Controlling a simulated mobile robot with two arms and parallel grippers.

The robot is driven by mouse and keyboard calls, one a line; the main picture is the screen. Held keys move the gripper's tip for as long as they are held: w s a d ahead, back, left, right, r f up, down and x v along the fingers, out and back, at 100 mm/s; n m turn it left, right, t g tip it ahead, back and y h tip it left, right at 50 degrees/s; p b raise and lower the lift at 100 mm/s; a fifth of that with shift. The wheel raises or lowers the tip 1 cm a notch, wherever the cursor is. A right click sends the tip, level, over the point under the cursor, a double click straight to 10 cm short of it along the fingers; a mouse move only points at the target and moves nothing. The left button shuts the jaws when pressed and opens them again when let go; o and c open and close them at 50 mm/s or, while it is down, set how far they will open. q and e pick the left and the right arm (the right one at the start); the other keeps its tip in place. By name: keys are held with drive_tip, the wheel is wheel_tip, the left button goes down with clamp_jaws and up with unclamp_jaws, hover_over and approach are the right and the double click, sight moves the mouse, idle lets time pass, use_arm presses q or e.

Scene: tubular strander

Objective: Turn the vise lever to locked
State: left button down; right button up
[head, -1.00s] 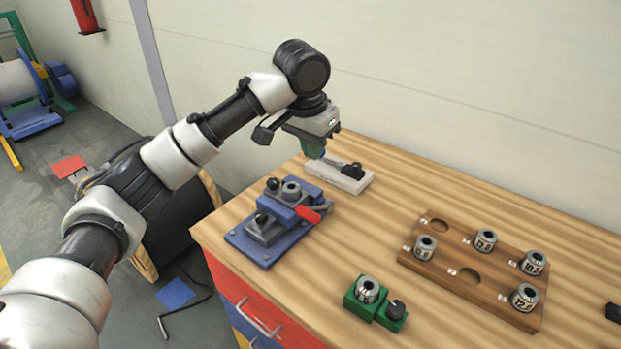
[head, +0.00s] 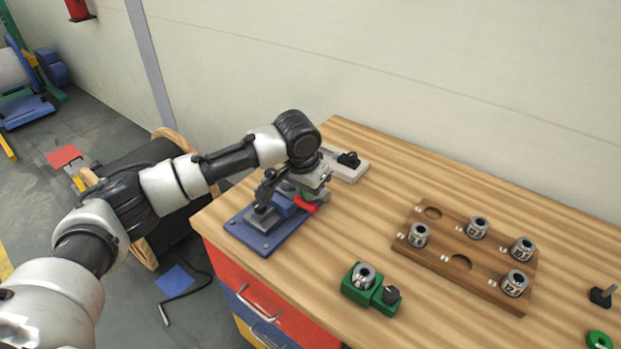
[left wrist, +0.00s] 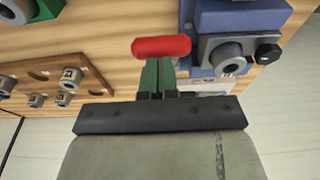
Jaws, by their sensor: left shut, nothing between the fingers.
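The blue vise (head: 262,232) stands on the near left part of the wooden bench, and its grey jaw block also shows in the left wrist view (left wrist: 225,55). Its lever has a red handle (head: 306,206), which shows large in the left wrist view (left wrist: 161,47). My left gripper (left wrist: 158,68) has its green fingers shut and empty, with the tips right at the red handle. I cannot tell whether they touch it. In the head view the gripper and wrist cover part of the vise. My right gripper is not in view.
A wooden rack (head: 405,243) with several grey dies lies to the right. A green fixture (head: 356,292) with a die and black knob stands at the front. A pale block with a black knob (head: 349,160) sits behind the vise. Bare bench lies between them.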

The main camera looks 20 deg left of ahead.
use_arm(q)
drive_tip(key=shift+s+f, duration=0.1)
idle(0.3)
drive_tip(key=shift+s+a+f+t+p, duration=0.2)
drive_tip(key=shift+s+f+t+p, duration=0.1)
drive_tip(key=shift+s+f+t, duration=0.35)
drive_tip(key=shift+s+a+f+t+h+b, duration=0.15)
drive_tip(key=shift+s+f+t+h+b, duration=0.25)
drive_tip(key=shift+f+t, duration=0.5)
drive_tip(key=shift+s+a+f+t+h+b, duration=0.2)
drive_tip(key=shift+s+f+t+h+b, duration=0.2)
drive_tip(key=shift+f+t, duration=0.55)
drive_tip(key=shift+s+a+f+t+h+b, duration=0.15)
drive_tip(key=shift+s+f+t+h+b, duration=0.25)
drive_tip(key=shift+f+t, duration=0.5)
drive_tip(key=shift+f, duration=0.15)
